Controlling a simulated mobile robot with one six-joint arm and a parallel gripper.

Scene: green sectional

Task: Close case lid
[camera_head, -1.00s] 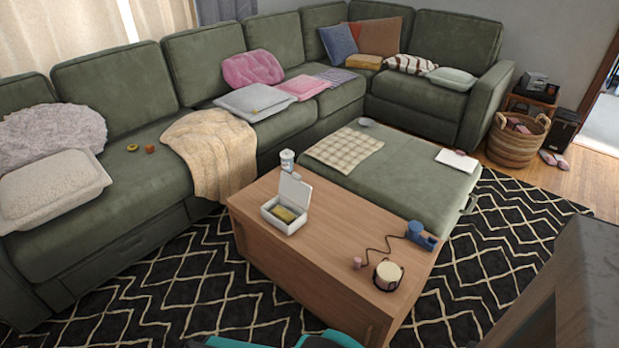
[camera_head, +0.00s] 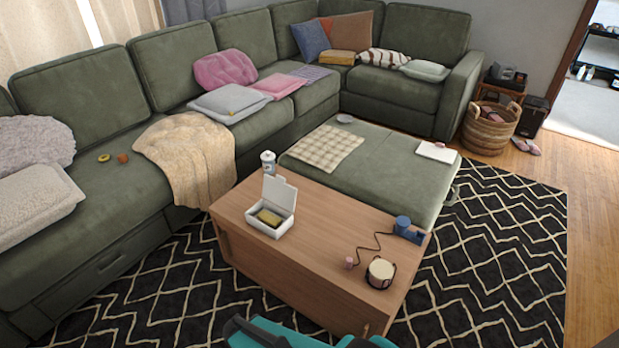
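A small white case (camera_head: 271,220) stands on the wooden coffee table, near its left end. Its lid (camera_head: 279,193) is raised, standing up at the back of the box. A yellowish item (camera_head: 267,217) lies inside. Teal and dark parts, which seem to be my own arm, show at the bottom edge, in front of the table and apart from the case. My gripper's fingers cannot be made out.
On the wooden table (camera_head: 330,215) a white canister (camera_head: 268,163) stands behind the case. A blue device (camera_head: 404,229) with a cord and a round cream item (camera_head: 380,272) are at the right. A green ottoman (camera_head: 392,170) adjoins the table. Patterned rug (camera_head: 500,270) lies clear at the right.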

